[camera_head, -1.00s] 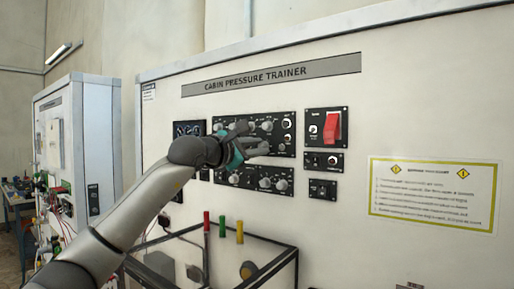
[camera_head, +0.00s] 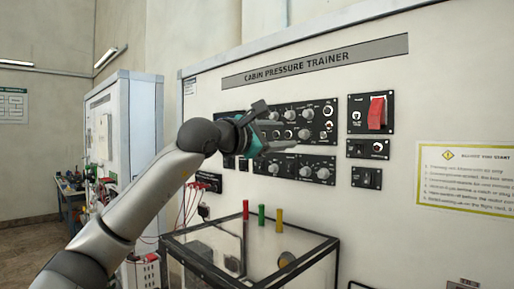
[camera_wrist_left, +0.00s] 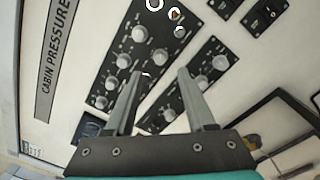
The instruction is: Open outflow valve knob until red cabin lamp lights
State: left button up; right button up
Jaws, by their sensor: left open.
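The cabin pressure trainer panel (camera_head: 300,75) carries an upper black knob module (camera_head: 318,123) and a lower black knob module (camera_head: 306,168), each with several grey knobs. I cannot read which knob is the outflow valve. My left gripper (camera_head: 277,127) is open and empty in front of these modules, hiding part of them. In the left wrist view its fingers (camera_wrist_left: 160,73) point at the panel, with knobs on either side, such as one grey knob (camera_wrist_left: 123,61) and another (camera_wrist_left: 169,114). I see no lamp clearly lit red. My right gripper is not in view.
A red guarded switch (camera_head: 377,113) sits right of the modules, with small switch plates (camera_head: 367,149) below it. A yellow-bordered notice (camera_head: 465,180) is further right. A clear black-framed box (camera_head: 215,268) with red, green and yellow posts stands below the panel.

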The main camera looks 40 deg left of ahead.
pick_arm(q)
jog(key=s+b, duration=0.3)
jog(key=s, duration=0.5)
jog(key=shift+s+a+f, duration=0.15)
jog(key=shift+s+a, duration=0.1)
